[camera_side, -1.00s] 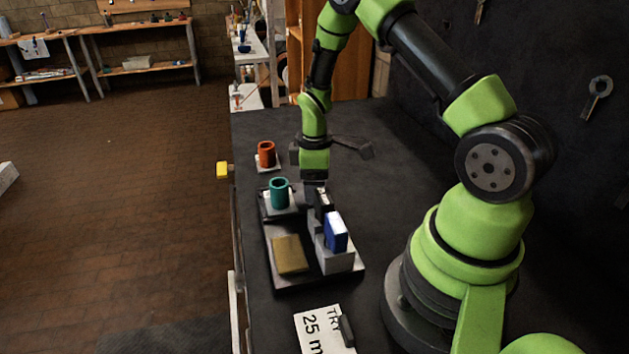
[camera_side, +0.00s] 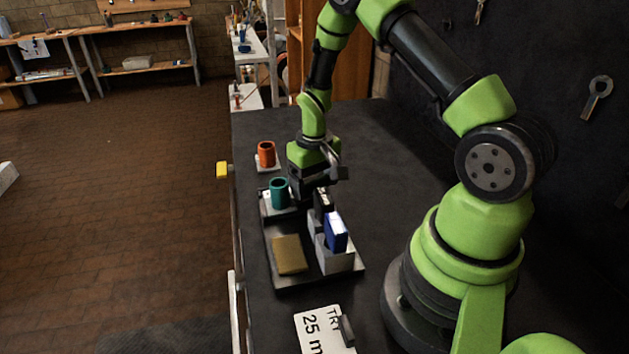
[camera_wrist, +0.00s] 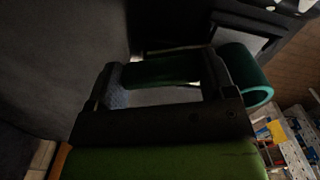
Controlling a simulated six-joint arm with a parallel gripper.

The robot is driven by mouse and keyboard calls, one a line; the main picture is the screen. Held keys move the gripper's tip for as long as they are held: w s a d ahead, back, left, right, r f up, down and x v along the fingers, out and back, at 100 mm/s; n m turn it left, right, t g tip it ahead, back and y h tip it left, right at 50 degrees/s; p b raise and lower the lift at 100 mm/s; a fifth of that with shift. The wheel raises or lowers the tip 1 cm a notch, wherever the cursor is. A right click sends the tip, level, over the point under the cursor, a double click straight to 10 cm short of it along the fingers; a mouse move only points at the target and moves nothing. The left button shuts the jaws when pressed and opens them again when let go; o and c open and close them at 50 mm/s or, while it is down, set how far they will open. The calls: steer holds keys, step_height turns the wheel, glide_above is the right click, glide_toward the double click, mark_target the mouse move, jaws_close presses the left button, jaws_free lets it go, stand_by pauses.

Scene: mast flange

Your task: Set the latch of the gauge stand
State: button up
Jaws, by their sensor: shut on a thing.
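The gauge stand (camera_side: 305,276) is a dark tray-like base on the bench. It carries a teal cup (camera_side: 279,193), a brass-coloured plate (camera_side: 289,254), a grey block (camera_side: 335,262) with a blue piece (camera_side: 335,232), and a dark upright piece (camera_side: 322,204). My gripper (camera_side: 312,196) points down at the stand's far end, between the teal cup and the dark piece. It is shut on a small part there, taken to be the latch, mostly hidden by the gripper. In the wrist view both fingers (camera_wrist: 160,78) show, with the teal cup (camera_wrist: 248,76) close by the right one.
An orange cup (camera_side: 266,154) on a pale base stands beyond the stand. A printed sign (camera_side: 318,328) lies at the near end. Bench right of the stand is clear.

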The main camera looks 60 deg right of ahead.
steer(key=shift+m, duration=1.9)
steer(key=o, duration=0.9)
